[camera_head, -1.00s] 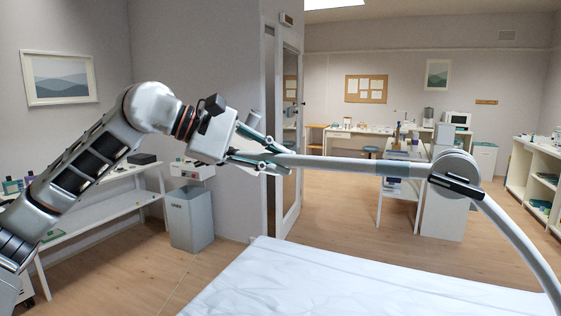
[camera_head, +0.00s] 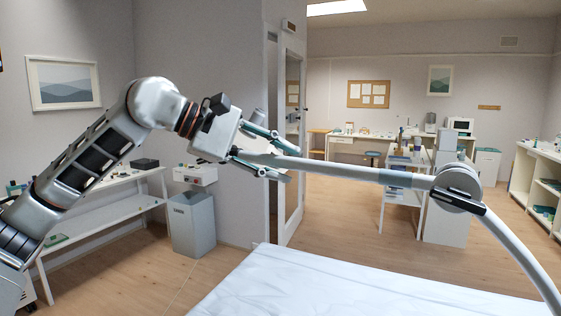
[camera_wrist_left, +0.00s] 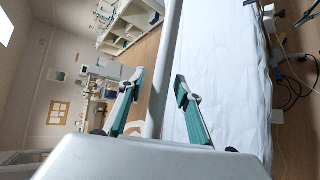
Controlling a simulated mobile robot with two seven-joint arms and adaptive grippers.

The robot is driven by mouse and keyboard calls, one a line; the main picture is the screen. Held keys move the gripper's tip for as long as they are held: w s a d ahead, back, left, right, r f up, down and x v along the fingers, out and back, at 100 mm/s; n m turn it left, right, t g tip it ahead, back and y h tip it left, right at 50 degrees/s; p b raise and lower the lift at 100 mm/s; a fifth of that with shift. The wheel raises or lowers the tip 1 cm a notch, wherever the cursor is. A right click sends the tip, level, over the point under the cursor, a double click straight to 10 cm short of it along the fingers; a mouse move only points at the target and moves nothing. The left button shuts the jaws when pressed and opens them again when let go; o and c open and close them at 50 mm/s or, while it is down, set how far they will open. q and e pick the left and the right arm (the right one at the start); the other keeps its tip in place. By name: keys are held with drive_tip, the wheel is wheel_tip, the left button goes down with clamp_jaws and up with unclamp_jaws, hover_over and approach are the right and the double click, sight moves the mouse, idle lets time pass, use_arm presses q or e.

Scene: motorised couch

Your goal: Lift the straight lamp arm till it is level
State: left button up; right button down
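The straight lamp arm (camera_head: 335,171) is a pale grey tube. It runs from a round joint (camera_head: 457,187) at right toward my left gripper, its left end slightly higher in the head picture. Beyond the joint, a curved tube (camera_head: 515,252) goes down to the right. My left gripper (camera_head: 290,165) is at the left part of the lamp arm, one finger above and one below. In the left wrist view the lamp arm (camera_wrist_left: 164,75) passes between the two teal-padded fingers with visible gaps, so the gripper (camera_wrist_left: 160,83) is open.
A couch with a white cover (camera_head: 350,285) lies below the lamp arm. A white side table (camera_head: 105,200) and grey bin (camera_head: 192,222) stand at left. Desks and shelves are farther back. The air around the lamp arm looks clear.

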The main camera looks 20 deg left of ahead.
use_arm(q)
drive_tip(key=shift+f, duration=0.1)
drive_tip(key=v, duration=1.2)
idle(0.4)
